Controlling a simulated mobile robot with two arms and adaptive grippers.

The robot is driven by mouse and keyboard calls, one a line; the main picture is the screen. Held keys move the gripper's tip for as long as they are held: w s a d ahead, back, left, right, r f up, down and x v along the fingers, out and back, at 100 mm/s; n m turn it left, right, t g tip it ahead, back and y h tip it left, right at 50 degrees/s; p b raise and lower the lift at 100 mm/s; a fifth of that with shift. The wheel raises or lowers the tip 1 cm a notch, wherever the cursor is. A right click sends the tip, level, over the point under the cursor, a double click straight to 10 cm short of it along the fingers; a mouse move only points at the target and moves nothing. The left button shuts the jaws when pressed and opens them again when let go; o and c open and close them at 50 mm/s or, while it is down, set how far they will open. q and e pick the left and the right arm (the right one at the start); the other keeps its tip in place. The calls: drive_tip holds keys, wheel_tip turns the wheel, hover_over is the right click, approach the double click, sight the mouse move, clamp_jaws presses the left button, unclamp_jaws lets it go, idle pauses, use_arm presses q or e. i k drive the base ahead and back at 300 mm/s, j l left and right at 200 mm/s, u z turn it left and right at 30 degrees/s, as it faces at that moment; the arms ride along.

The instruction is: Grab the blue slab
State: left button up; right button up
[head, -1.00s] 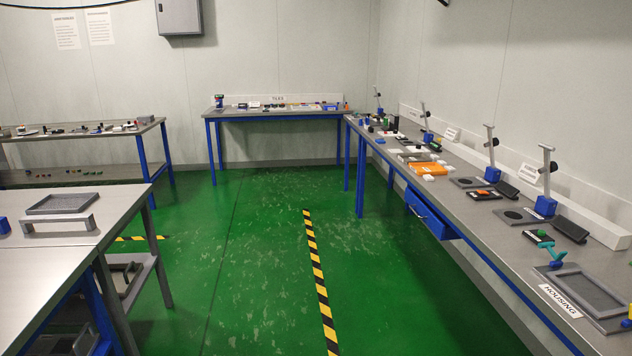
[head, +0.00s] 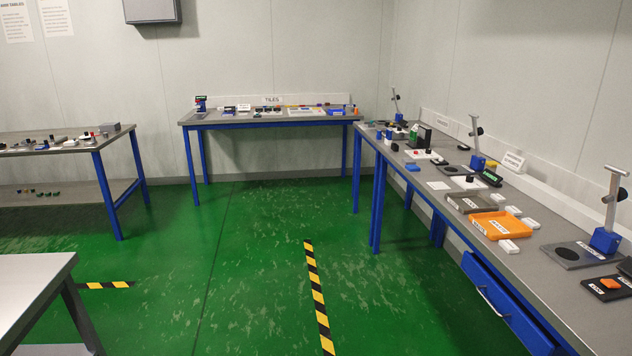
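A small flat blue piece (head: 412,168), which may be the blue slab, lies near the front edge of the right-hand bench (head: 440,205), toward its far end. Another blue item (head: 336,112) lies at the right end of the back table (head: 262,120); it is too small to make out. Neither of my grippers shows in the head view.
An orange tray (head: 500,225) and a dark grey tray (head: 470,202) sit on the right bench. A blue drawer (head: 505,305) is under it. A table (head: 60,148) stands at left, a grey bench corner (head: 35,285) at lower left. The green floor (head: 255,255) between is open.

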sight(412, 168)
drive_tip(key=i+z, duration=0.1)
drive_tip(key=i, duration=0.7)
drive_tip(key=i+z, duration=0.15)
drive_tip(key=i, duration=0.6)
drive_tip(key=i+j+z, duration=0.1)
drive_tip(key=i, duration=0.7)
drive_tip(key=j, duration=0.1)
